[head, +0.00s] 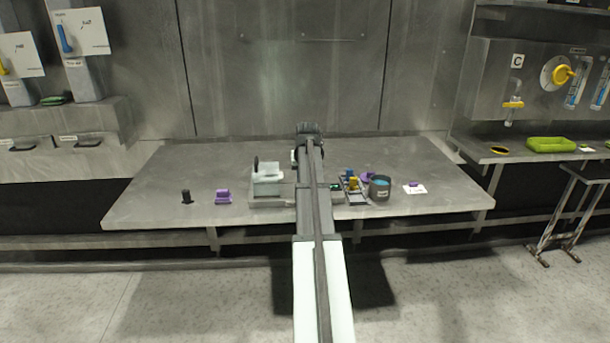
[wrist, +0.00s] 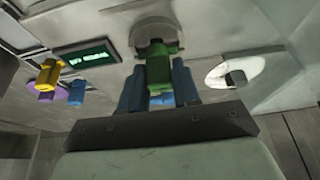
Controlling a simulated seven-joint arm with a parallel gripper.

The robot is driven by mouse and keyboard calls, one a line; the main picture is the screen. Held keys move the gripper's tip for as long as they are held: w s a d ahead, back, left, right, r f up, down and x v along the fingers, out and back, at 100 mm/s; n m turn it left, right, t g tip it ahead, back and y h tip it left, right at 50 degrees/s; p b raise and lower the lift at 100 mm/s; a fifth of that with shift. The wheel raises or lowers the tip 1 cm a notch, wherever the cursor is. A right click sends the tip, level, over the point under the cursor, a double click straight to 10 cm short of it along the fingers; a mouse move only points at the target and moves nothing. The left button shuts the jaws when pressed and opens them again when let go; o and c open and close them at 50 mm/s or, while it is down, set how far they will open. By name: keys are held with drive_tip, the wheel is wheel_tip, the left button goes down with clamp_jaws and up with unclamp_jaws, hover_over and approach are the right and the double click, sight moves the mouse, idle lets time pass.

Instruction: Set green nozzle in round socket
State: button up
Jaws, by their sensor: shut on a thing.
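The green nozzle (wrist: 158,68) is between the two blue fingers of my gripper (wrist: 158,78) in the wrist view. My gripper is shut on it. The nozzle's far end overlaps a pale round fitting (wrist: 152,27), which may be the round socket. I cannot tell whether the nozzle touches it or is inside it. In the head view my arm hides the nozzle and the gripper's fingers.
A green display (wrist: 84,57) and yellow, purple and blue pieces (wrist: 47,78) are left in the wrist view. On the bench (head: 140,210) stand a white box (head: 267,186), a grey pot (head: 379,193), a purple block (head: 223,196) and a black peg (head: 186,196).

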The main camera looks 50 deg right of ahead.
drive_tip(key=shift+f, duration=0.75)
idle(0.8)
drive_tip(key=o, duration=1.5)
drive_tip(key=shift+r, duration=0.1)
drive_tip(key=shift+r, duration=3.7)
